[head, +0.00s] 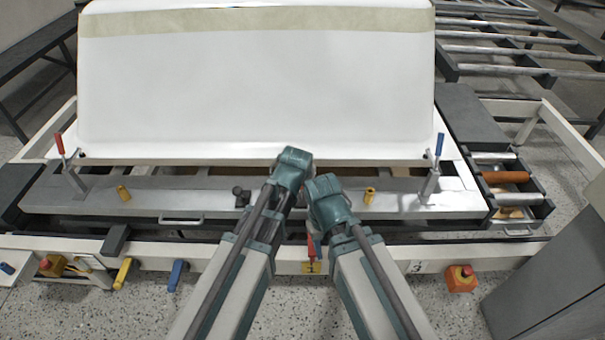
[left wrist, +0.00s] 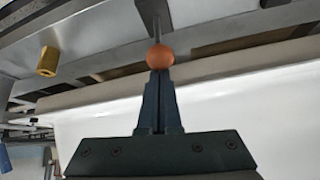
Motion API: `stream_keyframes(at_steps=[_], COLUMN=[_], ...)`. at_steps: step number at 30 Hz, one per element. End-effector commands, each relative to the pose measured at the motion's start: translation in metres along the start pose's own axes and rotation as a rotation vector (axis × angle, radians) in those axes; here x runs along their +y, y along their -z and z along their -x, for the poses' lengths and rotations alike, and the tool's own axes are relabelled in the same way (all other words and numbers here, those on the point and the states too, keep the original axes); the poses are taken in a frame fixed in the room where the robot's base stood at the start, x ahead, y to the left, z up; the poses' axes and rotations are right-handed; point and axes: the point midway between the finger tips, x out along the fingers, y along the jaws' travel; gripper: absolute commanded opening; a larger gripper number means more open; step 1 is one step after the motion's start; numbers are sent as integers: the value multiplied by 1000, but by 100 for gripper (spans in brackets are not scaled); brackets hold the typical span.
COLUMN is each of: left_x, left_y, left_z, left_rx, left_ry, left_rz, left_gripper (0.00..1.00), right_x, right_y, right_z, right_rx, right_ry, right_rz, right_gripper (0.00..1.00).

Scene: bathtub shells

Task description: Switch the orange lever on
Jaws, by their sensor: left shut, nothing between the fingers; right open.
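The orange lever's round knob (left wrist: 160,56) shows in the left wrist view, on a thin metal rod running up to the metal frame. My left gripper (left wrist: 161,78) is shut and empty, its fingertips right at the knob in the picture. I cannot tell if they touch it. In the head view the knob is hidden, apparently behind my arms. There the end of my left arm (head: 292,165) is at the shell's lower edge, and my right gripper (head: 330,198), open, is close beside it on the right. Its fingers are hard to make out.
A big white shell (head: 255,90) stands behind my arms. Red-handled (head: 60,144) and blue-handled (head: 439,145) clamps flank it. A red button box (head: 461,278) is at front right; a grey cabinet (head: 555,280) is far right.

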Motion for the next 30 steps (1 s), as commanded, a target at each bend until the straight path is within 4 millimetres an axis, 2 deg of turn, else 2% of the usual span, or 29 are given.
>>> stream_keyframes(at_steps=[9,30], left_x=[4,6], left_y=[-19,-29], left_z=[9,11], left_rx=[-1,-8], left_ry=[0,-3], left_rz=[0,2], left_gripper=[0,0], right_x=[0,-1], right_y=[0,0], right_z=[-4,-7], right_rx=[0,0], right_ry=[0,0], right_rz=[0,0], right_gripper=[45,45])
